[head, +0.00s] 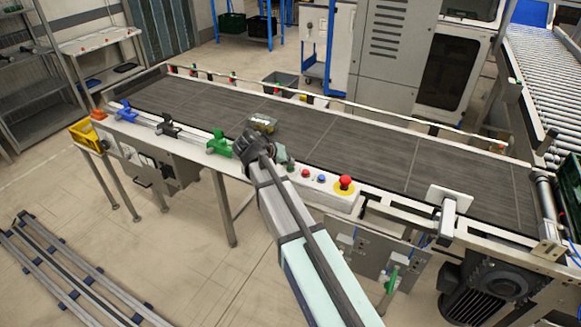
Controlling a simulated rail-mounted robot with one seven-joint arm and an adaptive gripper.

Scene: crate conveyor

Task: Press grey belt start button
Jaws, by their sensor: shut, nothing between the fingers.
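The control panel (328,196) is a white box on the near side of the conveyor. On it I see a small red button (305,173), a blue button (322,178) and a large red mushroom button (345,183) on a yellow base.
Blue (127,110), black (168,127) and green (219,143) fixtures line the near rail to the left. A yellow bin (84,133) stands at the far left end.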

